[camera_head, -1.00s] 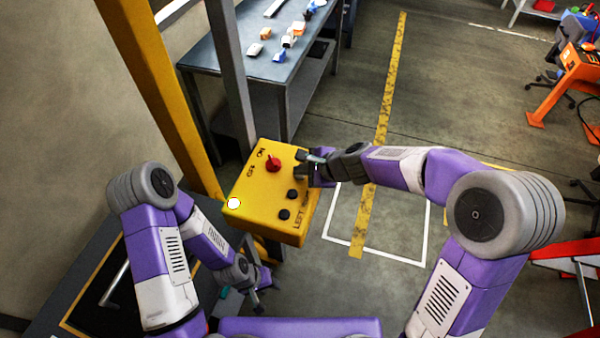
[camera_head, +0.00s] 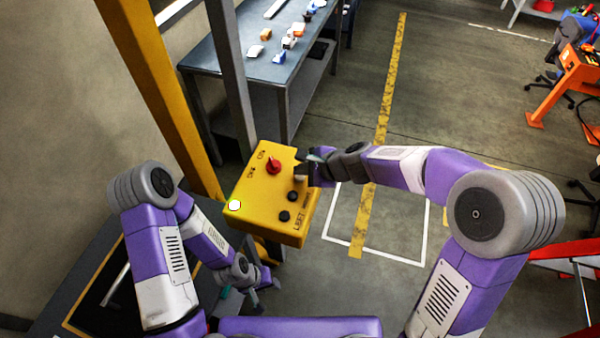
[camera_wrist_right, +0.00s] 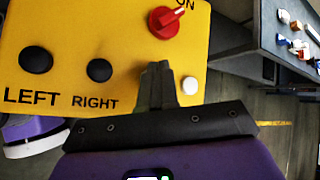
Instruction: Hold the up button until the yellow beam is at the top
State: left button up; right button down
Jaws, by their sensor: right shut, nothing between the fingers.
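A yellow control box (camera_head: 250,200) hangs at the centre left in the head view. It has a red knob (camera_head: 273,166), a black LEFT button (camera_head: 285,216), a black RIGHT button (camera_head: 292,196) and a white round piece (camera_head: 234,205). No UP label is readable. My right gripper (camera_wrist_right: 157,72) is shut and empty, fingertips at the panel beyond RIGHT, beside a small white piece (camera_wrist_right: 189,91). What lies under the tips is hidden; contact is unclear. My left gripper (camera_head: 264,284) is below the box, its jaws unclear. A yellow upright (camera_head: 155,80) stands left; whether it is the beam is unclear.
A grey post (camera_head: 228,70) stands behind the box. A workbench (camera_head: 225,48) with small blocks is at the back. A dark panel (camera_head: 100,285) lies at lower left. Open floor with yellow and white markings lies right of the box.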

aim_at(303, 178)
jog(key=shift+r, duration=0.35)
notch_tip(303, 178, up, 5)
jog(key=p, duration=0.5)
dwell(0.6)
